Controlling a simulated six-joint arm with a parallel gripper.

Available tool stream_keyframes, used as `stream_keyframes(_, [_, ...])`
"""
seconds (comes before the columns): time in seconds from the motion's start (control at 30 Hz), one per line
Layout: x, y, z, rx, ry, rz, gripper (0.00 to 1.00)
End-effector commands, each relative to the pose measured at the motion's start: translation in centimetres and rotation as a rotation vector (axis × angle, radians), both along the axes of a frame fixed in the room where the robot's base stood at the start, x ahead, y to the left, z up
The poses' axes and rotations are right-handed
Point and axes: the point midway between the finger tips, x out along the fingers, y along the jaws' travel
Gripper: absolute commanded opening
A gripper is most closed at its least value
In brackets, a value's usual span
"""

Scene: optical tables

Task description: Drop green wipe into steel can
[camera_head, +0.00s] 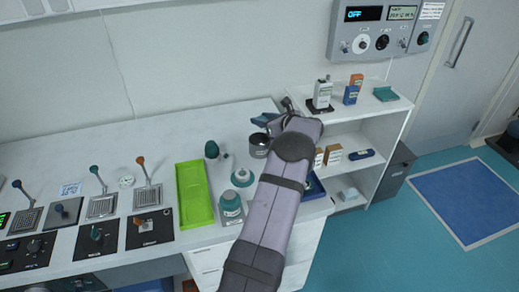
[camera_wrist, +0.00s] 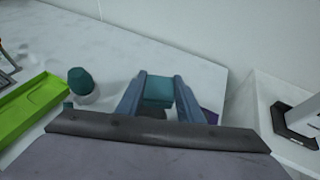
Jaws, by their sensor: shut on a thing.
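My gripper (camera_head: 266,119) is shut on a teal-green piece, which looks like the green wipe (camera_wrist: 157,92), held between the two blue fingers in the wrist view. In the head view my gripper is above the back right of the white counter, and the wipe cannot be made out there. The steel can (camera_head: 259,146), a short dark grey cylinder, stands on the counter just below and slightly left of the gripper. My arm partly hides the can's right side. In the wrist view the can is largely hidden behind the fingers and gripper body.
A green-capped bottle (camera_head: 211,150), a green tray (camera_head: 194,193) and a teal-white jar (camera_head: 231,208) stand left of my arm. A white shelf (camera_head: 352,126) at the right holds bottles, boxes and a flat teal item (camera_head: 386,94). The counter's back left is clear.

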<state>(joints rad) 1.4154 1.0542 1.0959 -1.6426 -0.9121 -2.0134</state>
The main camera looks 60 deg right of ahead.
Motion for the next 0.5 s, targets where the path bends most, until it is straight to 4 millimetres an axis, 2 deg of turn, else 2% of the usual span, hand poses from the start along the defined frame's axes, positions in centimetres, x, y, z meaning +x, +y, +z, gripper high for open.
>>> stream_keyframes(0.17, [0.0,0.0,-0.97,0.0,0.001,0.0,0.1])
stream_keyframes(0.5, [0.0,-0.01,-1.09,0.0,0.0,0.0,0.1])
